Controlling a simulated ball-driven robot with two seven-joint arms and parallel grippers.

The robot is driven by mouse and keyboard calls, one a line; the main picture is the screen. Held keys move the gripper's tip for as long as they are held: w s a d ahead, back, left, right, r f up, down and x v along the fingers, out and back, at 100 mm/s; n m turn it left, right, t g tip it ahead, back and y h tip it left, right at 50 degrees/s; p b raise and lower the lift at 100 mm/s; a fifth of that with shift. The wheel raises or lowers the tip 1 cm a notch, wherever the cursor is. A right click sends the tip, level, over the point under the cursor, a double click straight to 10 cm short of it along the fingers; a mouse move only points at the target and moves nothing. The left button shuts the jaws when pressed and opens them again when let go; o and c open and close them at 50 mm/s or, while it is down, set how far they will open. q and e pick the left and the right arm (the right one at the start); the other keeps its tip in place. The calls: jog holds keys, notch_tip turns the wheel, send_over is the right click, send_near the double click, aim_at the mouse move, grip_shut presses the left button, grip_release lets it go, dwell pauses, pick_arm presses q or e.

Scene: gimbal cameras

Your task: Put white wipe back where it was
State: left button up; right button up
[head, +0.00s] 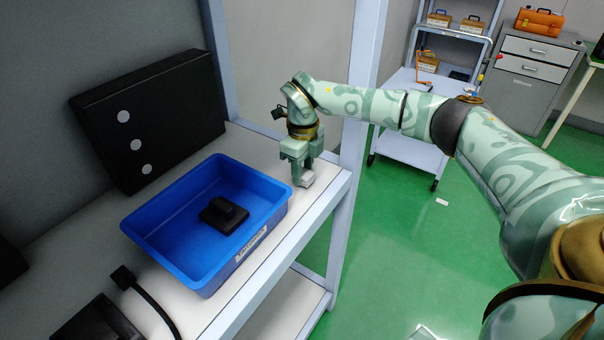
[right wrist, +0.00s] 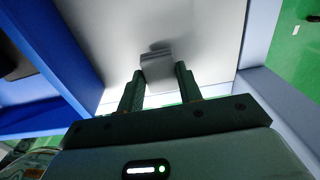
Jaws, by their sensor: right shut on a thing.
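The white wipe (head: 307,179) is a small pale block-like piece at the right end of the shelf, just right of the blue bin. My right gripper (head: 302,172) points down over it and is shut on it. In the right wrist view the wipe (right wrist: 157,67) sits between the two dark fingertips, close above or touching the shelf surface; I cannot tell which. A shadow lies beside it. My left gripper is not in view.
The blue bin (head: 160,234) holds a black object (head: 224,215). A black panel (head: 150,118) leans at the back. A shelf post (head: 358,110) stands close right of my gripper. A black cable (head: 150,300) lies at front left. A cart (head: 410,145) stands beyond on green floor.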

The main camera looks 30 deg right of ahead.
aim_at(303, 172)
jog(key=shift+w+f, duration=0.1)
jog(key=shift+f, duration=0.35)
jog(key=shift+f, duration=0.15)
jog(key=o, duration=1)
jog(key=shift+c, duration=0.2)
notch_tip(303, 172, up, 12)
jog(key=p, duration=0.3)
jog(key=shift+r, duration=0.2)
